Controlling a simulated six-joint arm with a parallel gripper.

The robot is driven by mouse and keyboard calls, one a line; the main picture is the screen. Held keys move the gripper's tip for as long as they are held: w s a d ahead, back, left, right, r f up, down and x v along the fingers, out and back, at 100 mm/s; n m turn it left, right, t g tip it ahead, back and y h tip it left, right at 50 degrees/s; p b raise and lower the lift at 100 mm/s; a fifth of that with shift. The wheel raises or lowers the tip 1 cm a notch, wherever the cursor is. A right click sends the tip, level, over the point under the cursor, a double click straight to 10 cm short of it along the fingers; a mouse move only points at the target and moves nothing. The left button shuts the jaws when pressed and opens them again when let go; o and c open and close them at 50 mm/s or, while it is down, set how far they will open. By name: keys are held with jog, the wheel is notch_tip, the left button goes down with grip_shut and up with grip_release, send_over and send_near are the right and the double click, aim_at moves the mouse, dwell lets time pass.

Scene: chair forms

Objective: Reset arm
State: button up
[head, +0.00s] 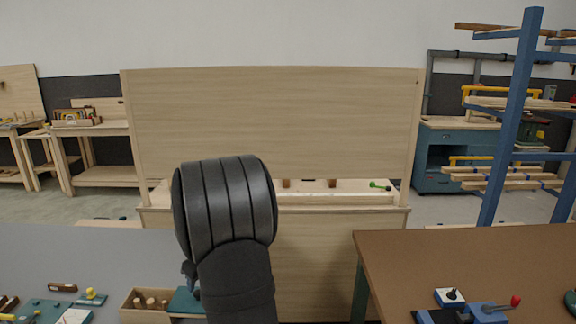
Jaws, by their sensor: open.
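A dark grey, ribbed part of my arm rises in the lower middle of the head view, in front of the wooden bench. The arm bends over at its rounded top. My gripper and its fingertips do not show; they are out of view or hidden behind the arm. Nothing held by it can be seen.
A wooden bench with a tall back panel (275,120) stands ahead. A grey table (60,250) at left bears a wooden box (133,312) with pegs. A brown table (470,260) at right bears tools. A blue rack (508,125) with boards stands at the right.

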jog(key=v, duration=1.2)
jog(key=x, duration=1.7)
jog(key=shift+s, duration=0.1)
jog(key=shift+a+f, duration=0.1)
jog(key=shift+a, duration=0.55)
jog(key=a, duration=1.4)
jog(key=shift+a+r, duration=0.2)
jog(key=shift+r, duration=0.15)
jog(key=v, duration=1.5)
jog(key=shift+d, duration=0.1)
